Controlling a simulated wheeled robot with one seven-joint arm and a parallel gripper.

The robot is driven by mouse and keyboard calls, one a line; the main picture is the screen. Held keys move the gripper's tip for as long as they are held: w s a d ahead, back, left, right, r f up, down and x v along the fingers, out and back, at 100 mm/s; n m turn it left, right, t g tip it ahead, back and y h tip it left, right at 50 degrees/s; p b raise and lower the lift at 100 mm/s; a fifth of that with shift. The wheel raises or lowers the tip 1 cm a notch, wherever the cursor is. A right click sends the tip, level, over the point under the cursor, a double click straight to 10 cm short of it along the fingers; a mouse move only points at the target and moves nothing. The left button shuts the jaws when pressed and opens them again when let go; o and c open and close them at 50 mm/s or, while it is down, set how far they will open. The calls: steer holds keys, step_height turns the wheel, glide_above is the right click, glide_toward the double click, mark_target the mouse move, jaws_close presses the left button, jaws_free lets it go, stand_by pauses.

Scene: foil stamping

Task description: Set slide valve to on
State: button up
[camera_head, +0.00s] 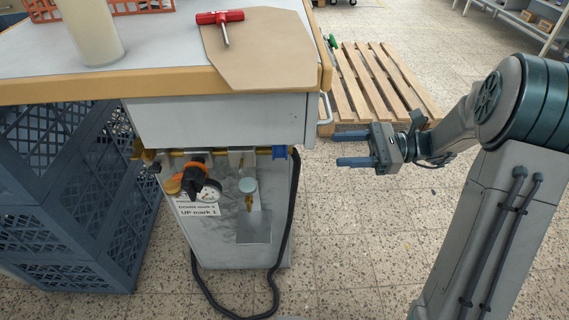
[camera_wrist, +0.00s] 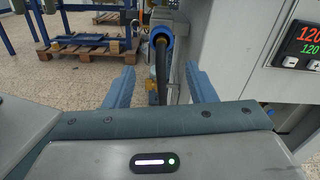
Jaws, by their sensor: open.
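A blue collar (camera_head: 279,152) sits at the right end of the brass air line under the table; it looks like the slide valve, but its setting cannot be told. In the wrist view the blue ring (camera_wrist: 161,33) faces me beyond the fingertips, with a black hose hanging from it. My gripper (camera_head: 338,148) is right of the collar, apart from it, with its two blue fingers pointing left towards it. In the wrist view my gripper (camera_wrist: 161,72) is open and empty, the ring between and beyond its fingers.
An orange-and-black regulator (camera_head: 196,170) and a gauge (camera_head: 210,191) are left of the collar. A black hose (camera_head: 290,220) loops to the floor. The table edge (camera_head: 160,84) overhangs them. A wooden pallet (camera_head: 385,85) lies behind my gripper. A digital display (camera_wrist: 309,42) is at right.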

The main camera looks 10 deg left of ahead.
mark_target(290, 153)
steer(key=b+x, duration=0.3)
steer(key=x, duration=0.9)
steer(key=shift+w+a+b, duration=0.15)
steer(key=shift+a+b, duration=0.05)
steer(key=shift+b, duration=0.2)
steer(key=shift+a, duration=0.75)
steer(key=shift+c, duration=0.2)
jaws_close()
steer(key=shift+s+a+r+p, duration=0.25)
steer(key=shift+s+a+p, duration=0.05)
steer(key=shift+a+p, duration=0.4)
steer(key=shift+a+f, duration=0.15)
steer(key=shift+a, duration=0.05)
